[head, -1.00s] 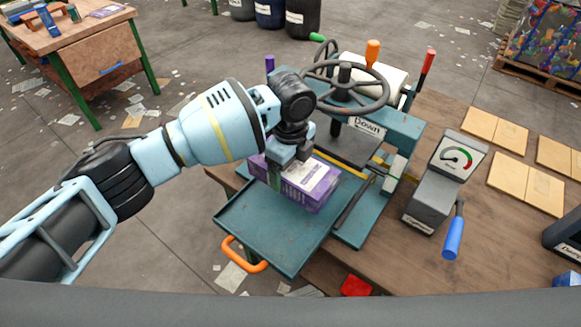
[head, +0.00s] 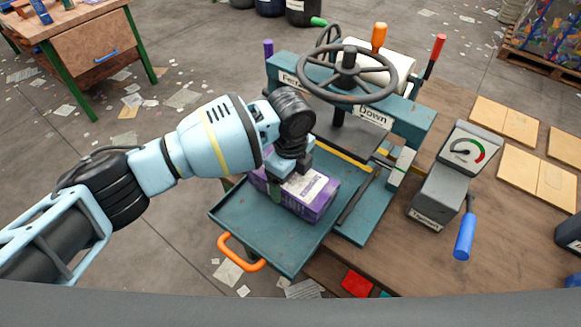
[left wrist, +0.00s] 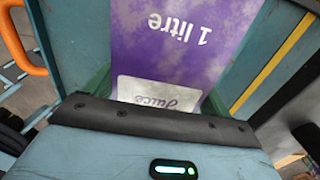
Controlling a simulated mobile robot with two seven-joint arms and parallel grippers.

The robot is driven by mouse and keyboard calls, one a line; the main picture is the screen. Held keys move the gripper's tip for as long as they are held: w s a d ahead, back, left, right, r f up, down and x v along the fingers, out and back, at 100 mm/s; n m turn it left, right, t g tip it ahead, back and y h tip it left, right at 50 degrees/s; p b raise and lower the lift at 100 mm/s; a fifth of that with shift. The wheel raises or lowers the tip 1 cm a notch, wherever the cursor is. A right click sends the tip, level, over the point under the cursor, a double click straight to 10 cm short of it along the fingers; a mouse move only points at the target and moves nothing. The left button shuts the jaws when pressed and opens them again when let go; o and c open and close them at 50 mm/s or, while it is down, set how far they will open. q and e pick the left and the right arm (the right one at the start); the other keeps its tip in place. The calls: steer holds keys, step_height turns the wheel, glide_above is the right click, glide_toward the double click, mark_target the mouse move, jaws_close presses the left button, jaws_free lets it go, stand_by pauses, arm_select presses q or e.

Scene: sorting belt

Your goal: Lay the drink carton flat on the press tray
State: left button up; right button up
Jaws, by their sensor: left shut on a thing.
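The purple drink carton (head: 310,196) lies on its side on the teal press tray (head: 262,240), toward the tray's inner end near the press. My left gripper (head: 287,178) is above the carton's left part, with its fingers around it, shut on it. In the left wrist view the carton (left wrist: 180,40) fills the middle, its "1 litre" and "Juice" print showing upside down. The tray (left wrist: 75,40) lies beneath it there. The carton's far end is partly hidden by the gripper. My right gripper is not in view.
The press with its dark handwheel (head: 347,75) and "Down" label stands just behind the tray. An orange handle (head: 240,254) is at the tray's front. A grey gauge box (head: 448,180) with a blue lever (head: 465,236) stands to the right, near flat wooden boards (head: 537,178).

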arm_select(q)
steer(key=shift+f, duration=0.55)
steer(key=shift+r, duration=0.1)
steer(key=shift+f, duration=0.4)
steer(key=o, duration=0.9)
steer(key=shift+c, duration=0.2)
steer(key=shift+r, duration=0.1)
step_height(320, 180, up, 7)
steer(key=shift+f, duration=0.2)
steer(key=shift+r, duration=0.55)
